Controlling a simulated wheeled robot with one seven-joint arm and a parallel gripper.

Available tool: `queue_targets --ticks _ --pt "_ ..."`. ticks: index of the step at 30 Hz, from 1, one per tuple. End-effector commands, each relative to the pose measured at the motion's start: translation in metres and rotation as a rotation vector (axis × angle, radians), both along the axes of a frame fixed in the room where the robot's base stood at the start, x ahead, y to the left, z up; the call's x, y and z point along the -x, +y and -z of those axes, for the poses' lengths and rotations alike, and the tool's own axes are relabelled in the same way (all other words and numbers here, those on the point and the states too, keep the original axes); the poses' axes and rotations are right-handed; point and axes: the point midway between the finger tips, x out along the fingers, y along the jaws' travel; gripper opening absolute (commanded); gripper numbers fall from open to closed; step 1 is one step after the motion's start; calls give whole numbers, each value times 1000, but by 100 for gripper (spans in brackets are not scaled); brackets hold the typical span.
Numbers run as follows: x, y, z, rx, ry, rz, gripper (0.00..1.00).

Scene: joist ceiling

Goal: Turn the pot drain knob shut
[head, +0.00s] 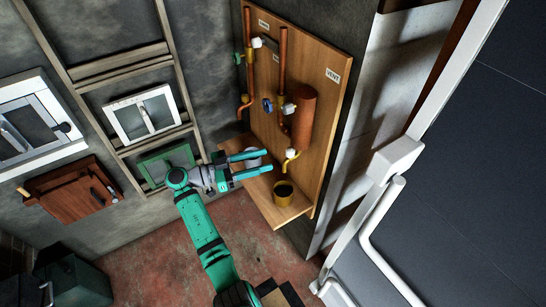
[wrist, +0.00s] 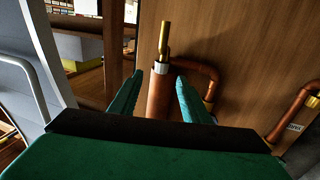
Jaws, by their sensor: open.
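The copper pot (head: 303,120) is an upright cylinder on the wooden pipe board. A pale knob (head: 291,153) sits at its lower end, above a bent yellow drain spout (head: 288,164). My gripper (head: 269,160) is open, its two teal fingers pointing right toward the spout, just short of it in the picture. In the wrist view, my gripper (wrist: 159,76) has a copper cylinder (wrist: 160,98) with a pale collar (wrist: 160,67) and brass stem (wrist: 165,40) showing between its fingers. I cannot tell whether anything touches, or how the knob is turned.
A brass cup (head: 283,196) stands on the wooden ledge (head: 262,207) below the spout. A pale round vessel (head: 252,158) is partly hidden behind the fingers. A blue valve handle (head: 267,105) and a green one (head: 238,58) sit on nearby pipes. A white rail (head: 377,245) lies to the right.

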Motion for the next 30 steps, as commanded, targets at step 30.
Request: queue_targets --ticks 30 --pt "13 32 -1 -1 -1 -4 43"
